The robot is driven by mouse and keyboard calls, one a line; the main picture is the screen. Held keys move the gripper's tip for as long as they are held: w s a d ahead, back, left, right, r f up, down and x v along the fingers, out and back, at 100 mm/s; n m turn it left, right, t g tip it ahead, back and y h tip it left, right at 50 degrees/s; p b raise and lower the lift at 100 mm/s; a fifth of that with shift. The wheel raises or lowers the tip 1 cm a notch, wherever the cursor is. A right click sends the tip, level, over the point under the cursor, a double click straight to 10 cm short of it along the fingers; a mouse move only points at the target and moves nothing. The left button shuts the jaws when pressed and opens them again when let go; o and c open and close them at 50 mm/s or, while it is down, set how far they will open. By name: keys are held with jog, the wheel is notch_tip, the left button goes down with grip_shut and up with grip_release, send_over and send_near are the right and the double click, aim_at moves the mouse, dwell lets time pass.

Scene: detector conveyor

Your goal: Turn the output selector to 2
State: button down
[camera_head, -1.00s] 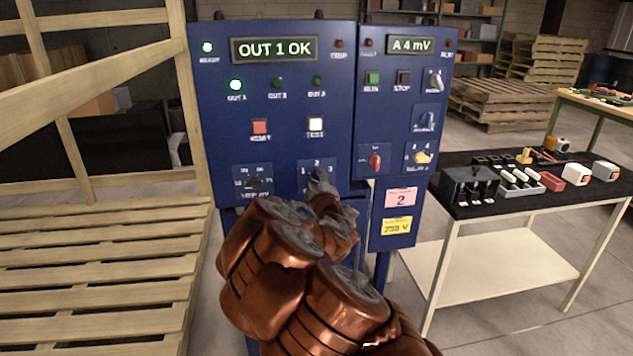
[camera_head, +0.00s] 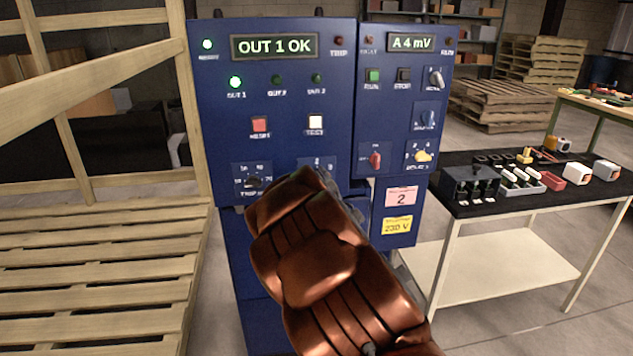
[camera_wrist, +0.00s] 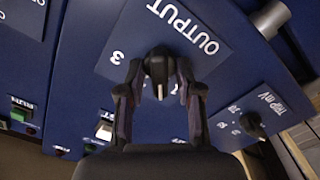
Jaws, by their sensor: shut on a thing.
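The output selector is a dark knob (camera_wrist: 158,66) on a blue plate marked OUTPUT, with a 3 at its left in the wrist view. Its white pointer mark points down in that view; the number it points at is hidden or cannot be read. My gripper (camera_wrist: 158,78) has one finger on each side of the knob, shut on it. The cabinet display (camera_head: 274,47) reads OUT 1 OK, and the OUT 1 lamp (camera_head: 235,82) is lit green.
The trip mV knob (camera_head: 254,181) is left of the selector. The red RESET button (camera_head: 260,124) and white TEST button (camera_head: 316,123) sit above. More controls, including a yellow knob (camera_head: 424,156), are at right. A wooden rack stands left and a black-topped table (camera_head: 480,212) right.

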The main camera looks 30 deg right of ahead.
jog(key=m+b, duration=0.1)
jog(key=m, duration=0.2)
jog(key=shift+d+f+m, duration=0.1)
jog(key=shift+m, duration=0.2)
jog(key=shift+m+b, duration=0.85)
jog(key=shift+m, duration=0.95)
jog(key=c, duration=1.1)
grip_release()
jog(key=shift+c, duration=0.2)
jog(key=shift+s, duration=0.1)
